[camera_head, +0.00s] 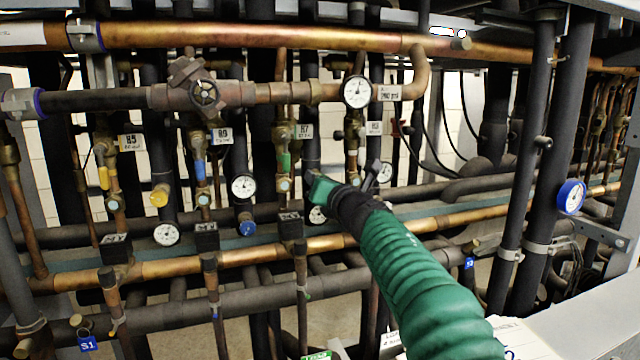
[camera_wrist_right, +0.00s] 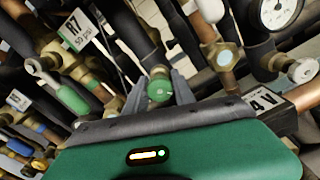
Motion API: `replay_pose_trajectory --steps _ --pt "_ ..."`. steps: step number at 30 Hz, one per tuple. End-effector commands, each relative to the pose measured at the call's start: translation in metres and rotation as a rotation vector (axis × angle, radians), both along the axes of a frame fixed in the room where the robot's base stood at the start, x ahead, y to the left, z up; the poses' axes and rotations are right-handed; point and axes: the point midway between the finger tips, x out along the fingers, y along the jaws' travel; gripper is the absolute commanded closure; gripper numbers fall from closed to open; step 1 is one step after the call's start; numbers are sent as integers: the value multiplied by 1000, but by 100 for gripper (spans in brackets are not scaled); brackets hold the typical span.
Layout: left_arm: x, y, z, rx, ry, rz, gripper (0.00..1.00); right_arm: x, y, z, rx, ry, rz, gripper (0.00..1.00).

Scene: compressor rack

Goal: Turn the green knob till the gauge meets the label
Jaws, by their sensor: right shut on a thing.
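The green knob (camera_wrist_right: 160,88) shows in the right wrist view between the two grey fingers of my right gripper (camera_wrist_right: 157,92), which is shut on it. The R7 label also shows in the right wrist view (camera_wrist_right: 76,38) and reads 50 psi. A gauge (camera_head: 317,214) sits just below the gripper, partly covered; its needle cannot be read. My left gripper is not in view.
A yellow knob (camera_head: 159,196) and a blue knob (camera_head: 248,228) are on pipes to the left. Several gauges, such as one on the upper pipe (camera_head: 357,92), and valves surround the gripper. Copper pipe (camera_head: 180,266) crosses below. Room between pipes is tight.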

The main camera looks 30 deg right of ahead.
Motion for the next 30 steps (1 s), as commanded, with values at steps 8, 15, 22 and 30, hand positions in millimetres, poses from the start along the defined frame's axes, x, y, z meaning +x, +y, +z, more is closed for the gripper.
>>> replay_pose_trajectory --steps 8,15,22,30 --pt "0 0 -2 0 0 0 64 2 1 -7 -24 17 2 100" --pt "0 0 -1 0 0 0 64 2 1 -7 -24 17 2 100" --pt "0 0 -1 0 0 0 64 1 1 -5 -24 13 2 48" --pt "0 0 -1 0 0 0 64 -1 0 -2 -24 9 1 48"
